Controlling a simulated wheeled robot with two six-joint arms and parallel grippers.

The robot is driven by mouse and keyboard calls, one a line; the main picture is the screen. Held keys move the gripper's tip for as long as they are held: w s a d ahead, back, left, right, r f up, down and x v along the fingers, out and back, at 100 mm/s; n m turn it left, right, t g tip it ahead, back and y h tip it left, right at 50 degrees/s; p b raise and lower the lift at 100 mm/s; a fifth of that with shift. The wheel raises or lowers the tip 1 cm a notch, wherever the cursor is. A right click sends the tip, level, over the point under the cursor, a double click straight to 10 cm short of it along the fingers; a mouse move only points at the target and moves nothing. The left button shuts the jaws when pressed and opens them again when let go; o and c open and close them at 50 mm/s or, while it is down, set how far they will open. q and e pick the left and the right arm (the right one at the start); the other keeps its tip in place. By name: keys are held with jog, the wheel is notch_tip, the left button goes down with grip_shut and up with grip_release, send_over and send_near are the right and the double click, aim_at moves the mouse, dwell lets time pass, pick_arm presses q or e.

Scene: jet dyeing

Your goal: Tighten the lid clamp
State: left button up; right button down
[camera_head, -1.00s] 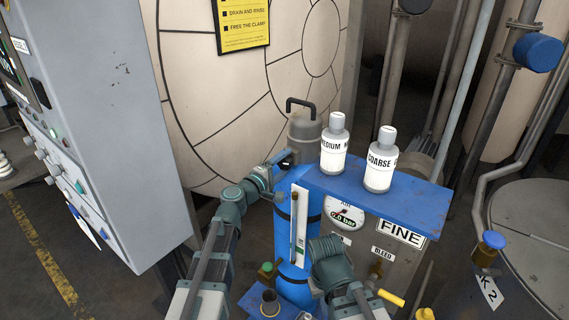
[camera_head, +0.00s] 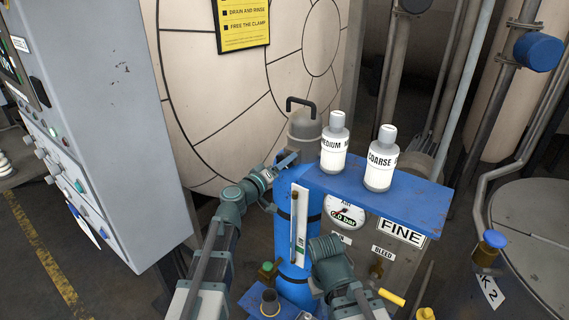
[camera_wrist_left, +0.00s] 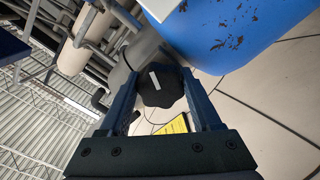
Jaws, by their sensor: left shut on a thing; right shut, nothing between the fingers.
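The lid clamp's black lobed knob (camera_wrist_left: 160,86), with a white mark on it, is between the two fingers of my left gripper (camera_wrist_left: 163,100) in the left wrist view. In the head view my left gripper (camera_head: 286,161) is shut on this knob, beside the grey lid (camera_head: 304,126) with its dark bent handle, on top of the blue vessel (camera_head: 284,195). The fingers largely hide the knob there. My right wrist and gripper (camera_head: 328,250) are low in front of the blue vessel. The right gripper is shut and empty; its fingertips are hard to make out.
A blue shelf (camera_head: 420,198) right of the vessel holds a MEDIUM bottle (camera_head: 334,145) and a COARSE bottle (camera_head: 380,162). A gauge (camera_head: 345,215) reading 0.0 bar is below. A grey control cabinet (camera_head: 120,140) stands left; a large pale drum (camera_head: 230,90) is behind.

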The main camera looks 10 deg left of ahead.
pick_arm(q)
jog(key=shift+m, duration=0.4)
jog(key=o, duration=1.4)
jog(key=shift+s, duration=0.1)
